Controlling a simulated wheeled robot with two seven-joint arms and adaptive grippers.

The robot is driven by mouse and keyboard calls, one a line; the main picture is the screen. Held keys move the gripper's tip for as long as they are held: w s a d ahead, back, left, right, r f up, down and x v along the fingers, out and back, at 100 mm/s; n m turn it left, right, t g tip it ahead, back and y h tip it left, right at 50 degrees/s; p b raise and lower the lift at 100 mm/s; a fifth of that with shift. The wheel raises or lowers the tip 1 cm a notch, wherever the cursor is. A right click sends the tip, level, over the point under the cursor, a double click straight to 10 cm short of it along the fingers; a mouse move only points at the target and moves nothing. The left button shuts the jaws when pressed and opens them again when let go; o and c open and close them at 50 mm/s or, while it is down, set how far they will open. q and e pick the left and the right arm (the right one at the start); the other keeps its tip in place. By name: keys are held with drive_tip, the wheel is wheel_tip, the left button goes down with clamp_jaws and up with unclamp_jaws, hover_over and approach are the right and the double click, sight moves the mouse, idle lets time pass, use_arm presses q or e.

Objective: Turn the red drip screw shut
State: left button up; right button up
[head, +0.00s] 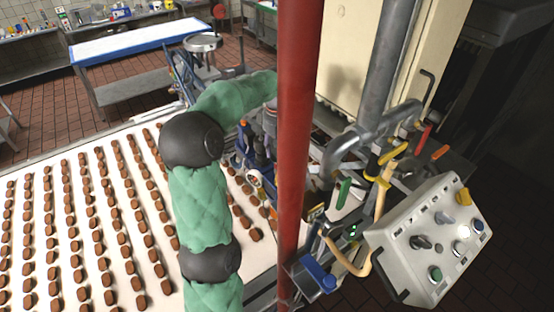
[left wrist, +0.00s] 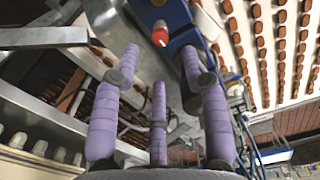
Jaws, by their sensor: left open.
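A small red knob with a pale tip, which looks like the red drip screw (left wrist: 160,34), shows at the top middle of the left wrist view. It sits by a blue machine part, beyond my left gripper's fingertips and apart from them. My left gripper (left wrist: 160,66) has purple fingers spread open, with nothing between them. In the head view my green left arm runs up and then right behind the red pole, and its gripper is hidden. I cannot make out the drip screw in the head view. My right gripper is in neither view.
A red upright pole (head: 294,150) stands close in the middle of the head view. A white conveyor (head: 35,160) with rows of brown pieces lies left. A grey control box (head: 428,240) with knobs stands right, near bent pipes (head: 372,130). Metal machine parts crowd around my left gripper.

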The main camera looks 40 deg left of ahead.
use_arm(q)
drive_tip(key=shift+f+p, duration=0.55)
drive_tip(key=shift+f, duration=2.5)
clamp_jaws()
